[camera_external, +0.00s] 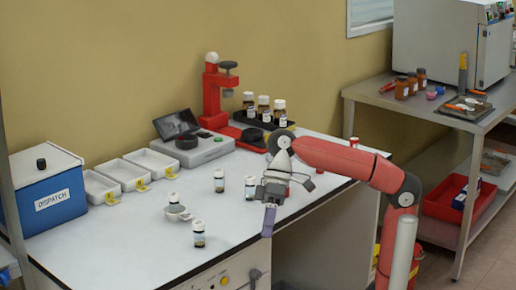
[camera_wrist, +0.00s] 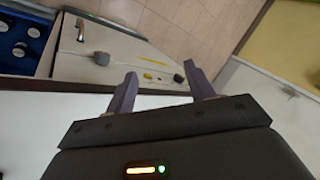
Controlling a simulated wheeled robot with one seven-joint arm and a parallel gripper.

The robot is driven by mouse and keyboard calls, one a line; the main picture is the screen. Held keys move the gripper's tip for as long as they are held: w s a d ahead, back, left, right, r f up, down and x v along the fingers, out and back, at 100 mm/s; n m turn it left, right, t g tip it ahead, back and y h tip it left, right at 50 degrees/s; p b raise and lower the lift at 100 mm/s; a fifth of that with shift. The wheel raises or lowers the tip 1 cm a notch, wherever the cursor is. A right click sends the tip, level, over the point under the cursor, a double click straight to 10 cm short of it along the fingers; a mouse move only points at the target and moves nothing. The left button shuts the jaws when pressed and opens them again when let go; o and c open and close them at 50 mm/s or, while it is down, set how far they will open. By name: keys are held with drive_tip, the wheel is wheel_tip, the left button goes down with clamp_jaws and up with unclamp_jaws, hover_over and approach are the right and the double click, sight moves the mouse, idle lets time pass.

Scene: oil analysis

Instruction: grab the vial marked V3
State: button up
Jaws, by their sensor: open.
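Several small vials with white caps and labels stand on the white bench. One vial (camera_external: 198,234) is near the front edge, one (camera_external: 219,181) is farther back, and one (camera_external: 250,187) is just left of my gripper. Another vial (camera_external: 172,200) stands at a small white dish. The label markings are too small to read, so I cannot tell which is V3. My gripper (camera_external: 267,222) hangs over the bench's front right part, fingers pointing down. In the wrist view my gripper (camera_wrist: 163,92) is open, with nothing between its fingers.
Larger brown bottles (camera_external: 264,108) stand on a black rack at the back, beside a red press (camera_external: 211,95). A grey instrument (camera_external: 205,148), white trays (camera_external: 152,163) and a blue dispatch box (camera_external: 45,178) line the back and left. The bench's front middle is mostly clear.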

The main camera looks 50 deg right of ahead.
sight(221, 170)
drive_tip(key=w+d+r+t, duration=0.1)
drive_tip(key=w+d, duration=0.1)
drive_tip(key=w, duration=0.1)
drive_tip(key=w+d+r+t+b, duration=0.1)
drive_tip(key=w+d+r, duration=0.1)
drive_tip(key=w+d, duration=0.1)
drive_tip(key=w+d+r+t, duration=0.1)
drive_tip(key=w+d, duration=0.2)
drive_tip(key=w, duration=0.1)
drive_tip(key=shift+w+r+m+t, duration=0.2)
drive_tip(key=shift+r+m+t, duration=0.1)
drive_tip(key=shift+r+t, duration=0.1)
drive_tip(key=w+d+t+p, duration=0.1)
drive_tip(key=w+d, duration=0.1)
drive_tip(key=w, duration=0.3)
drive_tip(key=w+d+t+h+p, duration=0.1)
drive_tip(key=w+d, duration=0.2)
drive_tip(key=w, duration=0.3)
drive_tip(key=w+d+n+t+p, duration=0.1)
drive_tip(key=w+d+p, duration=0.1)
drive_tip(key=w, duration=0.4)
drive_tip(key=shift+d+r, duration=0.2)
drive_tip(key=shift+d, duration=0.2)
drive_tip(key=x, duration=0.7)
drive_tip(key=shift+w+d+b, duration=0.1)
drive_tip(key=shift+w+b, duration=0.1)
drive_tip(key=shift+b, duration=0.15)
drive_tip(key=c, duration=1)
drive_tip(key=shift+c, duration=0.2)
